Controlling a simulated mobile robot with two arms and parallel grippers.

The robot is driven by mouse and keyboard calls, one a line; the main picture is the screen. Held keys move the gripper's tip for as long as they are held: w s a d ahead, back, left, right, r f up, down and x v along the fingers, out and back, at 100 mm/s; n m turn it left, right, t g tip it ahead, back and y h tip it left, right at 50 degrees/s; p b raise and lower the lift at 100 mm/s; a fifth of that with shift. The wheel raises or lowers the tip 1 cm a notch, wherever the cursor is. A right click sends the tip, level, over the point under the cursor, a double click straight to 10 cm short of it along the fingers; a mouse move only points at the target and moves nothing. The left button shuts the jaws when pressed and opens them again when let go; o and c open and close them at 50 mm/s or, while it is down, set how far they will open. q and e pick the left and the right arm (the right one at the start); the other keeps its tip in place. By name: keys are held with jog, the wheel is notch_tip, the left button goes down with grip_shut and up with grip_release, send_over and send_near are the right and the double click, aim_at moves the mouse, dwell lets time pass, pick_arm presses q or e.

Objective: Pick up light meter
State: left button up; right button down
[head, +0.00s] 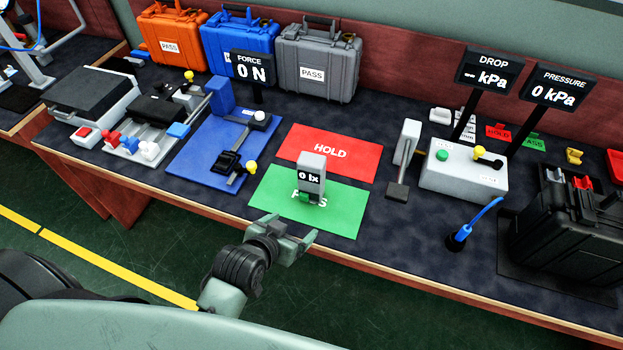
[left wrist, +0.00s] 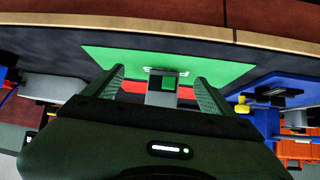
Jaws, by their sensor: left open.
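The light meter (head: 312,173) is a small grey upright device with a black display reading 0 lx and a green part at its base. It stands on the green PASS mat (head: 345,212). My left gripper (head: 295,227) is open and empty at the table's front edge, just in front of the meter and apart from it. In the left wrist view the meter (left wrist: 161,93) shows between the two open fingers (left wrist: 160,88), beyond them, over the green mat (left wrist: 220,65). My right gripper is not in view.
A red HOLD mat (head: 352,154) lies behind the green one. A blue force fixture (head: 205,150) stands left, and a grey lever device (head: 405,150) and a pressure box (head: 465,175) stand right. Orange, blue and grey cases (head: 318,55) line the back.

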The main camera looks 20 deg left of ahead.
aim_at(311, 174)
pick_arm(q)
jog(key=w+t, duration=0.1)
jog(key=w, duration=0.1)
jog(key=w+r+t, duration=0.2)
jog(key=w, duration=0.1)
jog(key=shift+w+d, duration=0.35)
jog(key=shift+d, duration=0.05)
jog(key=w+r+t, duration=0.1)
jog(key=w+t, duration=0.1)
jog(key=w+r+n+t+y, duration=0.1)
jog(key=r+t, duration=0.1)
jog(key=shift+w+d+r, duration=0.1)
jog(key=shift+w+r, duration=0.1)
jog(key=shift+w, duration=0.2)
jog(key=shift+w+r+n+t+y, duration=0.3)
jog(key=shift+r+n+t+y, duration=0.1)
jog(key=shift+t, duration=0.1)
jog(key=w+b, duration=0.1)
jog(key=w, duration=0.1)
jog(key=w+b, duration=0.2)
jog(key=w+f+b, duration=0.1)
jog(key=w, duration=0.2)
jog(key=shift+a+b, duration=0.4)
jog(key=shift+w+r, duration=0.15)
jog(key=shift+w, duration=0.2)
jog(key=shift+s, duration=0.1)
jog(key=shift+c, duration=0.3)
jog(key=shift+r, duration=0.1)
jog(key=c, duration=1.6)
